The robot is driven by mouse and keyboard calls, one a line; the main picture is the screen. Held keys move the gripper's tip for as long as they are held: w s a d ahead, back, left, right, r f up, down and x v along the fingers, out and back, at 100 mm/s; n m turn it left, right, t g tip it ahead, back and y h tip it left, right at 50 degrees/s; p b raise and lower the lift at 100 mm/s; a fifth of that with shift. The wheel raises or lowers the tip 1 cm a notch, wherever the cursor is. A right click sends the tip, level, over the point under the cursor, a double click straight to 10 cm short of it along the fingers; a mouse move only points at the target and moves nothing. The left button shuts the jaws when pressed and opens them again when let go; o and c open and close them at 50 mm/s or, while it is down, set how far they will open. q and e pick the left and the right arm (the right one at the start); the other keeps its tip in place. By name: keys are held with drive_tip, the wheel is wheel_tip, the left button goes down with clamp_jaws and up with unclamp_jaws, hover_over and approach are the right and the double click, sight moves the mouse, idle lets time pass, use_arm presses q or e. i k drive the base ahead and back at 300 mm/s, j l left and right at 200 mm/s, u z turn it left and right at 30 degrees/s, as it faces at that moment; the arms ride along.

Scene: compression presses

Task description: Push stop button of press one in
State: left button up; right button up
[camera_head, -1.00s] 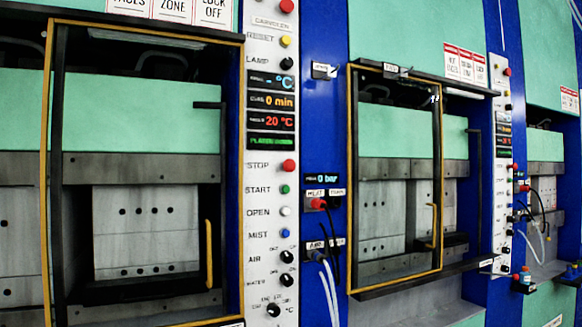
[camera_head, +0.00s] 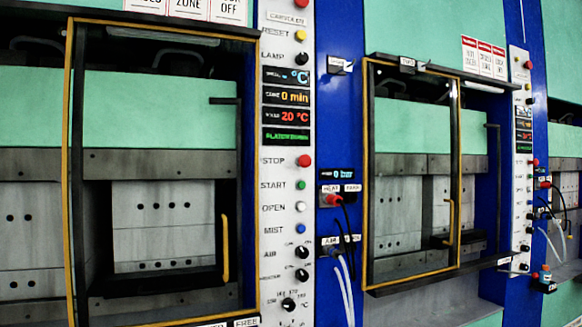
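The nearest press stands at the left, with a white control panel (camera_head: 272,230) on its right side. The red stop button (camera_head: 304,160) sits on this panel beside the word STOP, below the display screens. It appears to stand out from the panel. The green start button (camera_head: 301,185) is just below it. A second press with its own panel (camera_head: 519,170) stands to the right and has a red button (camera_head: 535,162). No label in view numbers the presses. Neither of my grippers is in view.
The near press has a yellow-framed door (camera_head: 71,180) with a yellow handle (camera_head: 225,248). Another red button (camera_head: 301,3) is at the panel's top. Hoses and a red connector (camera_head: 332,199) protrude from the blue column right of the panel.

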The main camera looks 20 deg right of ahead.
sight(304, 161)
drive_tip(key=l+z, duration=0.1)
drive_tip(key=z, duration=0.4)
drive_tip(key=i+z, duration=0.1)
drive_tip(key=z, duration=0.9)
drive_tip(key=i+z, duration=0.15)
drive_tip(key=i, duration=0.2)
